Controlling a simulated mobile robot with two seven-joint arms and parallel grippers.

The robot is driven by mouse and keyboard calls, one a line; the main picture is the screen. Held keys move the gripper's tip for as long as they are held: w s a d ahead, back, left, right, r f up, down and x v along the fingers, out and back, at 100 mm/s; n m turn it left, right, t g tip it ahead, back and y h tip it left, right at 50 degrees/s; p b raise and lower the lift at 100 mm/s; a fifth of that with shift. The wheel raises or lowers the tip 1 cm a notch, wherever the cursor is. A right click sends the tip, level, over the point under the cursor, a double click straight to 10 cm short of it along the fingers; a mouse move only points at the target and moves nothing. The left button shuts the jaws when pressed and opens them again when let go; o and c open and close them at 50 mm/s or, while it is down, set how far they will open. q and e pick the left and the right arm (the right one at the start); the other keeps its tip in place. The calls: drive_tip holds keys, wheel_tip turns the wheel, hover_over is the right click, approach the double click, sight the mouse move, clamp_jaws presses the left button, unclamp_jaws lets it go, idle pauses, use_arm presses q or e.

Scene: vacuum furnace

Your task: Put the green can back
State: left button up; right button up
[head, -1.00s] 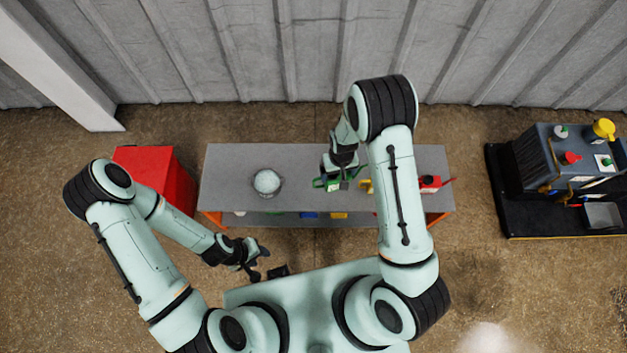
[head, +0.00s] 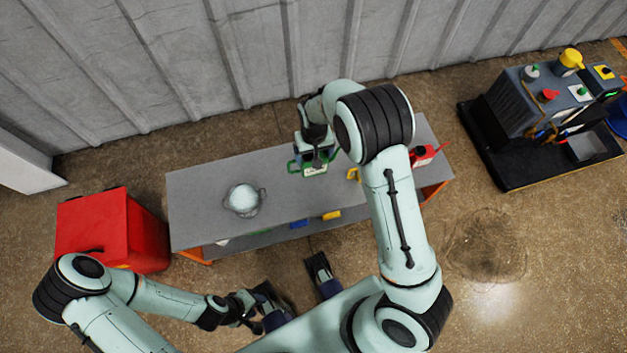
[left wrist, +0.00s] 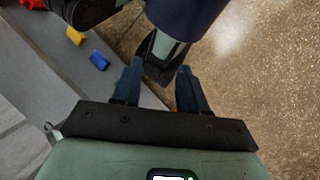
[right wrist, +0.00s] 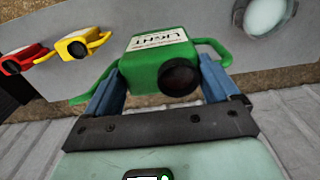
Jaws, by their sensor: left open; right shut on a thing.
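The green can (head: 315,169) is over the grey table (head: 205,190), left of a yellow can (head: 353,174). My right gripper (head: 316,152) is shut on it. In the right wrist view the green can (right wrist: 148,68) sits between the two fingers, with its white label and black cap showing. I cannot tell whether its bottom touches the table. My left gripper (head: 254,312) is open and empty, low in front of the table. Its spread fingers show in the left wrist view (left wrist: 163,88) with nothing between them.
A red can (head: 424,155) stands at the table's right end. A round white object in a handled bowl (head: 243,198) is on its left. Blue (head: 299,223) and yellow (head: 331,215) items lie on the lower shelf. A red box (head: 110,230) stands left, a machine (head: 540,110) right.

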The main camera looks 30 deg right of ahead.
use_arm(q)
drive_tip(key=f+b, duration=0.1)
drive_tip(key=w+f+b, duration=0.1)
drive_tip(key=shift+w+f+b, duration=0.1)
drive_tip(key=shift+f+b, duration=0.05)
drive_tip(key=shift+b, duration=0.2)
use_arm(e)
wheel_tip(320, 180, down, 17)
drive_tip(key=shift+f, duration=0.15)
drive_tip(key=o, duration=1.3)
use_arm(q)
drive_tip(key=shift+f+t, duration=0.1)
drive_tip(key=shift+t, duration=0.2)
use_arm(e)
drive_tip(key=shift+r, duration=0.2)
